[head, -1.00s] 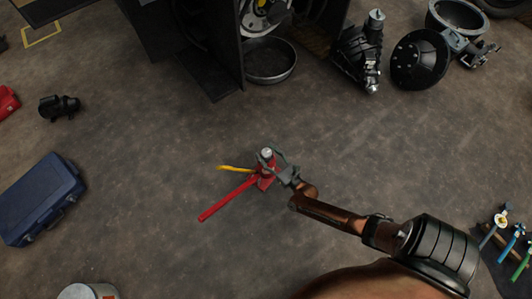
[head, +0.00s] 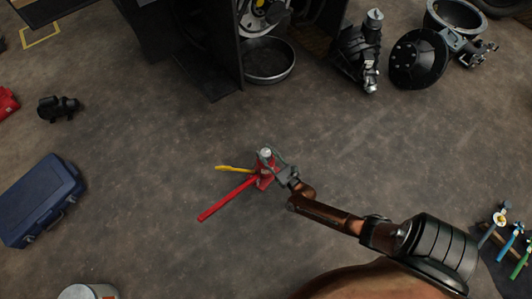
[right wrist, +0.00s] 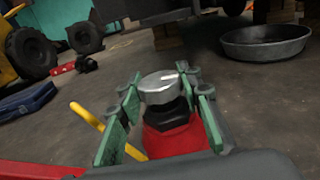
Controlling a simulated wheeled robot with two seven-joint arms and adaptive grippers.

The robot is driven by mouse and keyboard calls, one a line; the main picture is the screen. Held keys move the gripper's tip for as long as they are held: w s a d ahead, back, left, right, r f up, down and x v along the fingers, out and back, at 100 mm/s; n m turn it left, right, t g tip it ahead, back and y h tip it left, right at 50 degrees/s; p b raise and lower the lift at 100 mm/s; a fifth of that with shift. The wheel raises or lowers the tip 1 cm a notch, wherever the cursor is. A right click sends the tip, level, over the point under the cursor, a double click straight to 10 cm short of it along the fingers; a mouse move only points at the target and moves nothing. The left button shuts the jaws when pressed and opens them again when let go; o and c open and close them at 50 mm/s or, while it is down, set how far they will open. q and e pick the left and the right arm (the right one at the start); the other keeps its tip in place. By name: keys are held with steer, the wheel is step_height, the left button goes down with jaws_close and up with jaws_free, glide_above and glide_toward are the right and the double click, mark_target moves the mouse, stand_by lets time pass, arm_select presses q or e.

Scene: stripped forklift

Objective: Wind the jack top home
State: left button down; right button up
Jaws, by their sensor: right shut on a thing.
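A red bottle jack (head: 264,178) stands upright on the floor in the middle of the head view. Its round silver top (head: 265,153) sits on a dark collar; the top also shows in the right wrist view (right wrist: 160,86). A long red handle (head: 228,198) and a yellow lever (head: 234,168) stick out to the left. My right gripper (head: 270,159) is at the top of the jack, with its green-padded fingers (right wrist: 160,108) on either side of the silver top and collar, shut on it. My left gripper is out of view.
A metal pan (head: 270,62) lies beside the dark forklift body at the back. Stripped machine parts (head: 418,60) stand at the back right. A blue case (head: 42,200) lies at the left, and coloured tools (head: 510,243) lie at the right. The floor around the jack is clear.

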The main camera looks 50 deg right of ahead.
steer(key=m+g+h, duration=0.1)
steer(key=m+h, duration=0.1)
steer(key=h, duration=0.1)
steer(key=shift+w+a+r+m+h+p, duration=0.1)
steer(key=shift+m+h+p, duration=0.2)
steer(key=shift+p, duration=0.05)
steer(key=m+g+h, duration=0.2)
steer(key=h, duration=0.1)
steer(key=shift+m+h+b, duration=0.3)
steer(key=shift+h+b, duration=0.05)
steer(key=shift+h, duration=0.05)
steer(key=m+g+h, duration=0.2)
steer(key=g+h, duration=0.1)
steer(key=shift+w+m, duration=0.1)
steer(key=shift+m, duration=0.2)
steer(key=shift+d+m+g+h, duration=0.2)
steer(key=shift+m+g+h, duration=0.8)
steer(key=shift+m+g, duration=0.3)
steer(key=shift+w+a+f+m+g+h, duration=0.15)
steer(key=shift+m+g+h, duration=0.2)
steer(key=shift+g, duration=0.35)
steer(key=shift+a+f+m+g+h, duration=0.1)
steer(key=shift+m+g+h, duration=0.15)
steer(key=shift+m+g, duration=0.35)
steer(key=shift+s+r+g, duration=0.2)
steer(key=shift+r+g, duration=0.05)
steer(key=shift+g, duration=0.35)
